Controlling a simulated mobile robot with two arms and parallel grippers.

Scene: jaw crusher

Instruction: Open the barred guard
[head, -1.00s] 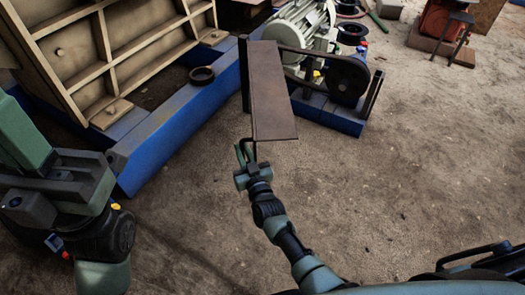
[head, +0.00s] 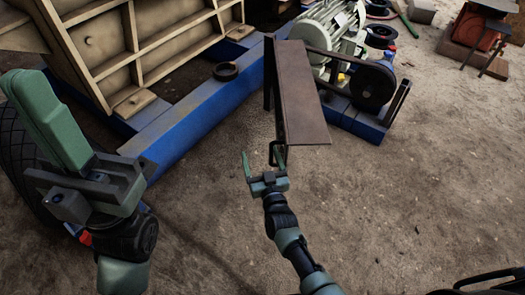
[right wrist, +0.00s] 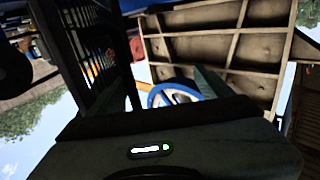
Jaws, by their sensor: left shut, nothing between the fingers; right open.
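The barred guard shows its plain brown upper face (head: 303,95) in the head view, beside the belt drive. Its dark bars (right wrist: 97,50) show at the left of the right wrist view. A thin dark handle (head: 272,152) sticks out at the guard's near lower end. My right gripper (head: 263,165) is open at this end, its fingers spread on either side of the handle; I cannot tell whether they touch it. My left gripper (head: 28,92) is shut and empty at the far left, well away from the guard.
A blue frame (head: 195,125) and the ribbed tan crusher body (head: 135,45) lie left of the guard. A motor (head: 335,40) and dark belt pulley (head: 372,85) stand right behind it. A blue-rimmed wheel (right wrist: 172,93) shows in the wrist view.

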